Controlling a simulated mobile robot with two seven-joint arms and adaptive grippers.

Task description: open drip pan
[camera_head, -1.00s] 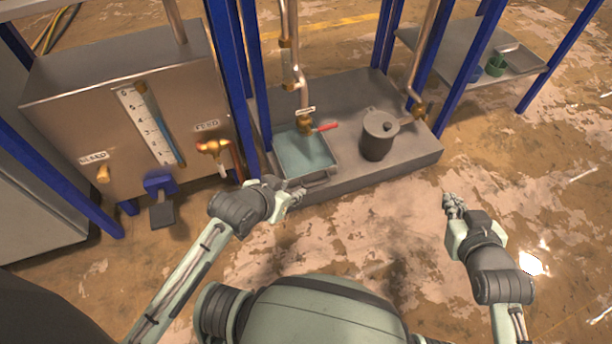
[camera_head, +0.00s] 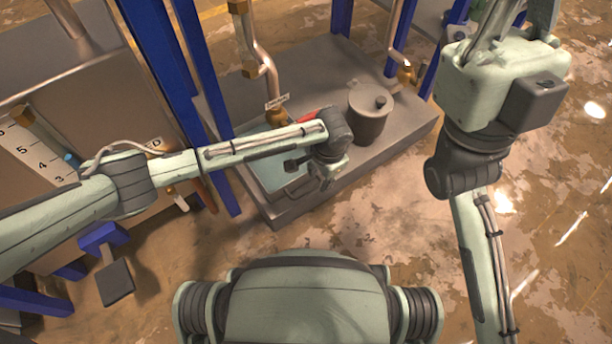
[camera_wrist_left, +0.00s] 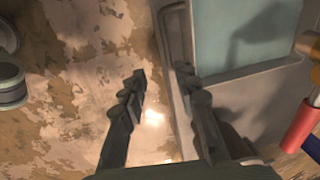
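The drip pan (camera_head: 262,176) is a shallow tray with a teal inside, set in the grey platform; my left arm covers much of it in the head view. In the left wrist view the pan (camera_wrist_left: 243,30) is at the upper right, with its grey bar handle (camera_wrist_left: 164,35) along its front edge. My left gripper (camera_wrist_left: 158,76) is open and points down at the handle, with the bar close to its right finger. I cannot tell whether they touch. In the head view the left gripper (camera_head: 325,178) is over the pan's front right. My right gripper's fingers are not clear.
A red-handled valve (camera_head: 277,115) on a pipe stands above the pan. A grey lidded pot (camera_head: 369,110) is on the platform (camera_head: 404,125) to the right. Blue frame posts (camera_head: 170,80) stand to the left. The floor in front is clear.

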